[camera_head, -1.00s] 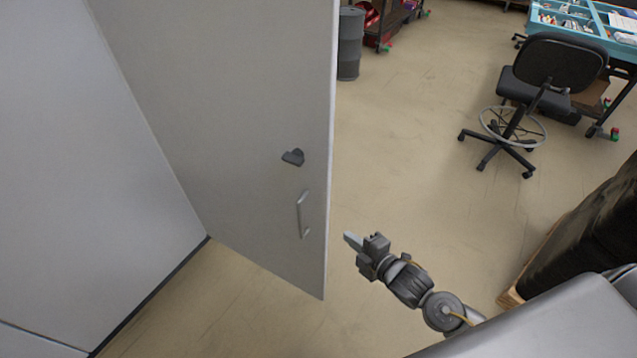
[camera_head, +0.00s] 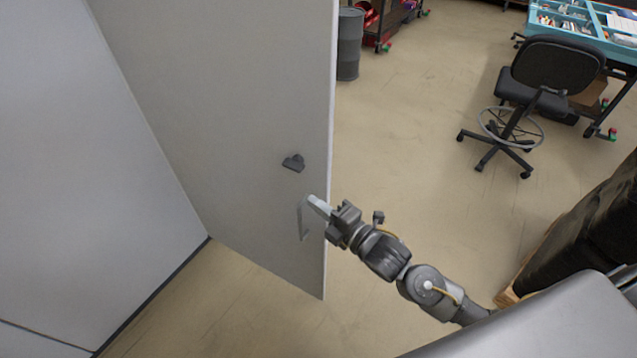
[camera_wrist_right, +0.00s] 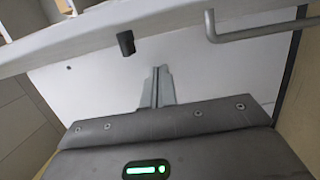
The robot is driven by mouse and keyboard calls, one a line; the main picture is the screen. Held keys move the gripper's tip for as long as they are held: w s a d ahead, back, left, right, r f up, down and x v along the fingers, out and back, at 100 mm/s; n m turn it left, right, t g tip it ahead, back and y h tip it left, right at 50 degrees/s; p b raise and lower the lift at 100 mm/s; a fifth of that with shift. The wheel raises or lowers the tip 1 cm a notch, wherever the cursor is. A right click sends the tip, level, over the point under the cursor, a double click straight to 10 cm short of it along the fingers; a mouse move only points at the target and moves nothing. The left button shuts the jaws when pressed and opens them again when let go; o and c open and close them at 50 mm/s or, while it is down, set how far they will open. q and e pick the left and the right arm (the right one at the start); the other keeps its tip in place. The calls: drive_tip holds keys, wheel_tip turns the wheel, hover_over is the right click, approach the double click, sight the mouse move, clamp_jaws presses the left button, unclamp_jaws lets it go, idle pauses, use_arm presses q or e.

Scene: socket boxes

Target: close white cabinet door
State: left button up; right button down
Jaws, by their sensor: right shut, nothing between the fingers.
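The white cabinet door (camera_head: 230,120) stands open in the head view, hinged at the cabinet (camera_head: 80,160) on the left. In the right wrist view the shut fingers (camera_wrist_right: 158,87) point toward the pale surface, with the knob (camera_wrist_right: 126,43) and handle (camera_wrist_right: 250,34) above. My left gripper is not in view.
The floor (camera_head: 420,130) right of the door is clear. A black swivel chair (camera_head: 550,75) and a blue-topped workbench (camera_head: 590,25) stand at the upper right. A grey barrel (camera_head: 349,45) is behind the door. A dark wrapped load (camera_head: 585,235) is at the right.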

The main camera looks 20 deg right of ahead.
sight(319, 189)
drive_tip(key=w+p, duration=0.1)
drive_tip(key=w, duration=0.1)
drive_tip(key=w+d+p, duration=0.1)
drive_tip(key=w, duration=0.1)
drive_tip(key=shift+w, duration=0.1)
drive_tip(key=shift+w+d, duration=0.25)
drive_tip(key=shift+d, duration=0.15)
drive_tip(key=shift+w, duration=0.1)
